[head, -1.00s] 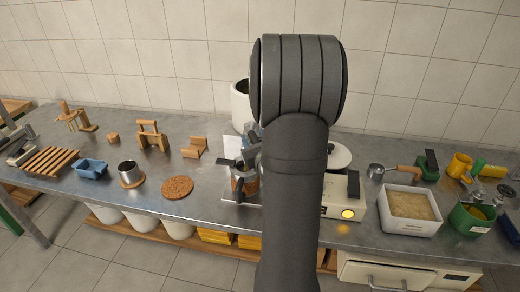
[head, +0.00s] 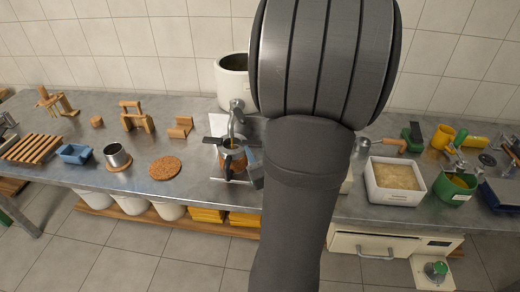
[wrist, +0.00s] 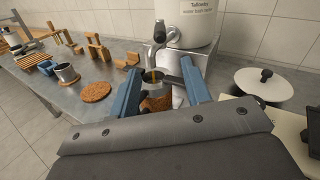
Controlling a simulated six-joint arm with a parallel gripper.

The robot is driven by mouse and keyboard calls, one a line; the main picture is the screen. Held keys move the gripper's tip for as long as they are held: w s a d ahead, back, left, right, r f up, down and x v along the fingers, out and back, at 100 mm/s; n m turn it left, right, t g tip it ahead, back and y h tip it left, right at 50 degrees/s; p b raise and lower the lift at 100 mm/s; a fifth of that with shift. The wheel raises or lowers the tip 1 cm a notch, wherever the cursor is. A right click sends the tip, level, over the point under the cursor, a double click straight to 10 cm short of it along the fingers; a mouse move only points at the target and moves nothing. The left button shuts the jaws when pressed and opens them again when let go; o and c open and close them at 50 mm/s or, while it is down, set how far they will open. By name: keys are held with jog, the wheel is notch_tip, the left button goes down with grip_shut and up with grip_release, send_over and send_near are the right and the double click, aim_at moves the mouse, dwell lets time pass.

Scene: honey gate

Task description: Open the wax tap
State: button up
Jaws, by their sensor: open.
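The wax tap (head: 237,112) is a grey metal spout at the foot of the white wax tank (head: 231,74). The tap also shows in the wrist view (wrist: 159,38), under the tank's label. I see nothing held. In the head view my arm hides most of the gripper.
A round white lid (wrist: 264,86) lies right of the tank. A cork mat (head: 165,168), a metal cup (head: 117,156) and a blue tray (head: 75,153) stand to the left. A white box (head: 396,181) of pale material is at right. The bench front between mat and jug is clear.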

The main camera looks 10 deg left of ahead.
jog(key=shift+c, duration=0.2)
jog(key=c, duration=0.3)
jog(key=w+r+n+y, duration=0.1)
jog(key=n, duration=0.1)
jog(key=w+n+y, duration=0.1)
jog(key=w+n, duration=0.1)
jog(key=w+r+n+g+y, duration=0.1)
jog(key=w+n, duration=0.1)
jog(key=shift+w+r, duration=0.25)
jog(key=shift+r, duration=0.1)
grip_shut()
jog(key=w+d+n+g+y, duration=0.4)
jog(key=w+d+n+g, duration=0.5)
jog(key=n, duration=1.1)
jog(key=g, duration=0.1)
send_near(238, 113)
jog(key=shift+w+a+f, duration=0.3)
jog(key=shift+w+a, duration=0.2)
jog(key=shift+a, duration=0.2)
jog(key=shift+w+a+f, duration=0.25)
jog(key=shift+w+a, duration=0.3)
jog(key=shift+a, duration=0.15)
jog(key=shift+w+a+f, duration=0.3)
jog(key=shift+w+a, duration=0.2)
jog(key=shift+a, duration=0.2)
